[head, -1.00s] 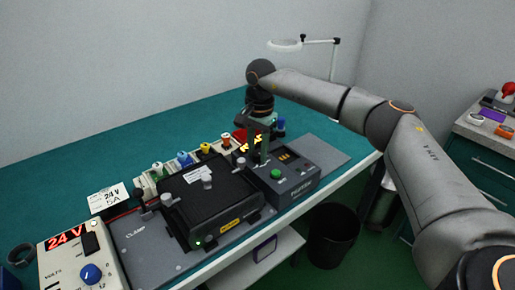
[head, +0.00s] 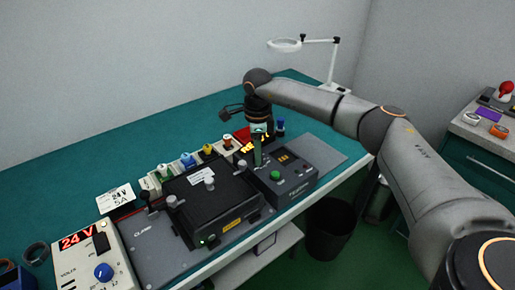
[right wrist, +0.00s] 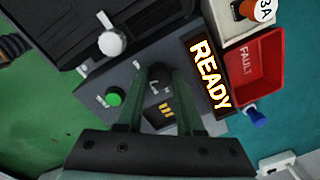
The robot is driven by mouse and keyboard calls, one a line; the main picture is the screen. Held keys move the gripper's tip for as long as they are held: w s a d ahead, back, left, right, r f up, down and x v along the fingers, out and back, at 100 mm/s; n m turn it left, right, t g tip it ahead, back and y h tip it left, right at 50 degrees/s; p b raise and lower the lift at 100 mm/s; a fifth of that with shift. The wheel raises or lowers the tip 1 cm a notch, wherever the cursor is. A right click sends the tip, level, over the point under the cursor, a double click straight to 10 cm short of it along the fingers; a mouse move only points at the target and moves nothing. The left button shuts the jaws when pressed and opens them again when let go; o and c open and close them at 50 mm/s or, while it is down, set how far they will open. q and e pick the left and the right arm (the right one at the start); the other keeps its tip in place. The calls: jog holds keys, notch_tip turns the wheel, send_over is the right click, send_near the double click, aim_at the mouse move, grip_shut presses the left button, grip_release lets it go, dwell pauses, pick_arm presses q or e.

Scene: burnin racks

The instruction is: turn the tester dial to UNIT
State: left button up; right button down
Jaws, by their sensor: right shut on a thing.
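The tester (head: 296,182) is a dark grey box at the right end of the bench fixture, with a green button (head: 276,175). It also shows in the right wrist view, with the green button (right wrist: 114,96) left of my fingers. My right gripper (head: 258,163) points down onto the tester's top. In the right wrist view the right gripper (right wrist: 160,78) is shut on the dark tester dial (right wrist: 161,86), one finger on each side. The fingers cover part of the dial and its markings, so I cannot read its setting. My left gripper is out of view.
A display (right wrist: 210,74) reads READY beside a red FAULT bin (right wrist: 247,72). A black clamped unit (head: 213,200) with knobs stands left of the tester. A power supply (head: 92,262) shows 24 V at lower left. The teal bench behind is mostly clear.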

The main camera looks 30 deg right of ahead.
jog(key=m+p, duration=0.1)
jog(key=m, duration=0.3)
jog(key=shift+m, duration=0.4)
dwell(0.4)
jog(key=c, duration=0.5)
grip_release()
jog(key=shift+c, duration=0.2)
notch_tip(320, 180, up, 13)
jog(key=shift+s+a+f+b, duration=0.15)
jog(key=shift+a+f+b, duration=0.1)
jog(key=shift+b, duration=0.15)
